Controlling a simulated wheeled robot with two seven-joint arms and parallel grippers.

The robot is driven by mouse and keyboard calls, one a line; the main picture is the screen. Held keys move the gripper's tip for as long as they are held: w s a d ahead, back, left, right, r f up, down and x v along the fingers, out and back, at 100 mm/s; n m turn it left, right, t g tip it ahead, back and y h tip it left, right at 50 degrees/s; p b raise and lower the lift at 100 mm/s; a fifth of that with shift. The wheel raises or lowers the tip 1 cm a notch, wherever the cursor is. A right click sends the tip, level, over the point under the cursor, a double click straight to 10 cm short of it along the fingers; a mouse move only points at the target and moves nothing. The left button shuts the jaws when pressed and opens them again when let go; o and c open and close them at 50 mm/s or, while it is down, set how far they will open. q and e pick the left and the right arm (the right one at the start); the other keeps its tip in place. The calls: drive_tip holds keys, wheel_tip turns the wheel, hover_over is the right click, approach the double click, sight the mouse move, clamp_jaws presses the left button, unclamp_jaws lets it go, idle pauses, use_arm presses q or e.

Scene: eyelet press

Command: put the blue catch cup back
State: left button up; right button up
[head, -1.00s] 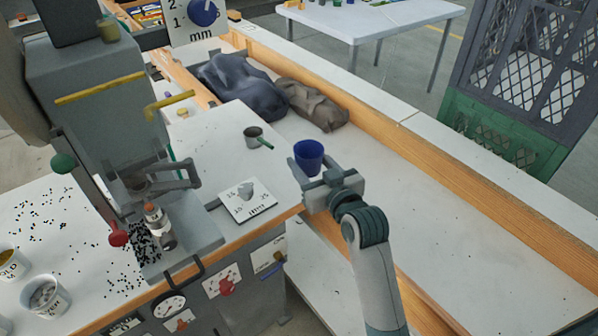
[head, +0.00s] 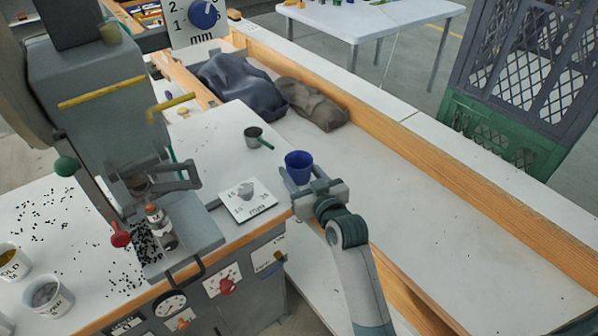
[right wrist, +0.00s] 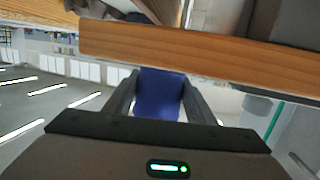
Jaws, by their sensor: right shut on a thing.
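The blue catch cup (head: 299,167) is held upright in my right gripper (head: 301,186), above the wooden edge of the press table. The right gripper is shut on it. In the right wrist view the cup (right wrist: 159,95) sits between the two dark fingers (right wrist: 158,100), with the wooden edge behind it. The grey eyelet press (head: 100,120) stands further left. My left gripper is not in view.
A small dark cup with a green handle (head: 252,133) stands behind the card. Dark blue cloth (head: 240,85) and brown cloth (head: 318,108) lie at the back. Pots (head: 48,296) and scattered black bits are at the left. The white surface on the right is clear.

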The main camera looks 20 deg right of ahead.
drive_tip(key=shift+f, duration=0.3)
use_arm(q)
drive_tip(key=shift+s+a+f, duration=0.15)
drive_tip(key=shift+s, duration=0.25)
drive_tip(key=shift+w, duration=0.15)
use_arm(e)
drive_tip(key=o, duration=1)
drive_tip(key=shift+f, duration=0.1)
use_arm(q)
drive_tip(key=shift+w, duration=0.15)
